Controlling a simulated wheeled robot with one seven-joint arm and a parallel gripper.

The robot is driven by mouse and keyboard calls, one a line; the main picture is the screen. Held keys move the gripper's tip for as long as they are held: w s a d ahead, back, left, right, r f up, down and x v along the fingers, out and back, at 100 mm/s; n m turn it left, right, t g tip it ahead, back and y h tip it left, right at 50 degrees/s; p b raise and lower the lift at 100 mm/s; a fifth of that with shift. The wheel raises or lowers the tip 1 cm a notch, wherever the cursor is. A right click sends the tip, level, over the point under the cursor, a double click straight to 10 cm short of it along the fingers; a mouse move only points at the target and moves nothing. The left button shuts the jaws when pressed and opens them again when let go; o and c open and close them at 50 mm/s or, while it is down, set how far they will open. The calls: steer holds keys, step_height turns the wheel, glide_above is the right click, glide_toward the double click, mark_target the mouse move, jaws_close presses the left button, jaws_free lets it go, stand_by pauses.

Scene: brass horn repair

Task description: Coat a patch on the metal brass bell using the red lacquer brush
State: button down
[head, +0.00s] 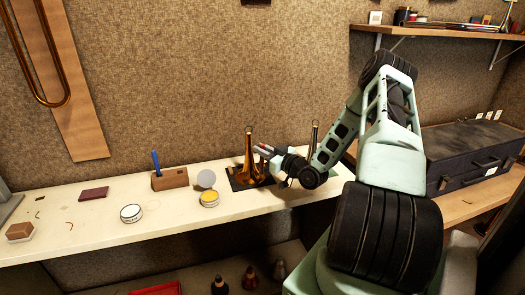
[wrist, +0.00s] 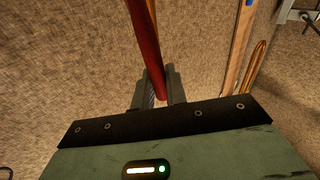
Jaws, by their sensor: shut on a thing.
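The brass bell (head: 248,165) stands upright on a dark mat (head: 238,184) on the pale bench, its narrow end up. My gripper (head: 263,151) is just right of the bell's upper part, and I cannot tell from the head view whether anything touches it. In the wrist view my gripper (wrist: 157,90) is shut on the red handle of the lacquer brush (wrist: 144,45). The brush's bristle end is not clear in either view. An open tin with yellow contents (head: 209,199) stands left of the mat.
A round grey disc (head: 206,178) and a wooden block (head: 170,179) with a blue tool (head: 156,161) stand behind the tin. A white tin (head: 131,213) and a dark red pad (head: 93,194) lie further left. A dark case (head: 472,150) is at right, under a wall shelf (head: 440,31).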

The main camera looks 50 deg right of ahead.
steer(key=shift+w+d+f+b, duration=0.3)
steer(key=shift+w+f+b, duration=0.15)
steer(key=shift+f+b, duration=0.25)
stand_by(0.3)
steer(key=w+a+b, duration=0.1)
steer(key=w+a, duration=0.2)
steer(key=a, duration=0.2)
steer(key=shift+a+b, duration=0.15)
steer(key=shift+b, duration=0.25)
steer(key=shift+r, duration=0.1)
steer(key=s+d+b, duration=0.1)
steer(key=s+d, duration=0.2)
steer(key=d, duration=0.2)
stand_by(0.8)
steer(key=shift+s+r, duration=0.1)
steer(key=shift+r, duration=0.05)
